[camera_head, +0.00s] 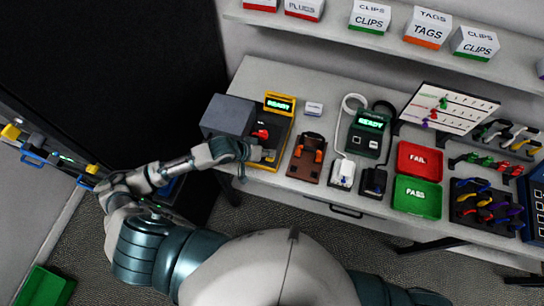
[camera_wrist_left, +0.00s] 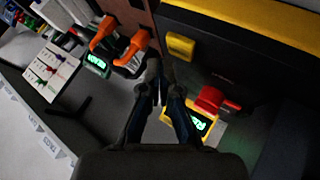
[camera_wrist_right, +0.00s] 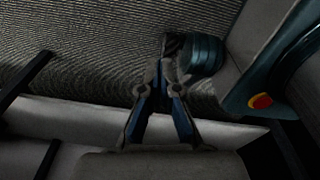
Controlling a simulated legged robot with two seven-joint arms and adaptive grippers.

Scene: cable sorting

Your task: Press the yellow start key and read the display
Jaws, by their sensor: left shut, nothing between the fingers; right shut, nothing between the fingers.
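The dark tester with a yellow edge stands at the left of the bench. Its yellow-framed display (camera_head: 279,103) is lit green and seems to read READY; it also shows in the left wrist view (camera_wrist_left: 200,122), partly behind a finger. The yellow start key (camera_wrist_left: 181,46) is a small block on the tester's dark face. My left gripper (camera_head: 257,153) is shut and empty beside the tester's near end. In the left wrist view its fingertips (camera_wrist_left: 162,78) appear just below the key, with no contact clearly visible. My right gripper (camera_wrist_right: 160,70) is shut and empty over the floor.
A red lever (camera_head: 261,134) sits on the tester. A brown stand with orange clips (camera_head: 307,156) is right of it. Farther right are a second READY display (camera_head: 370,122), a red FAIL tray (camera_head: 420,159) and a green PASS tray (camera_head: 417,197). A shelf (camera_head: 390,45) runs behind.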

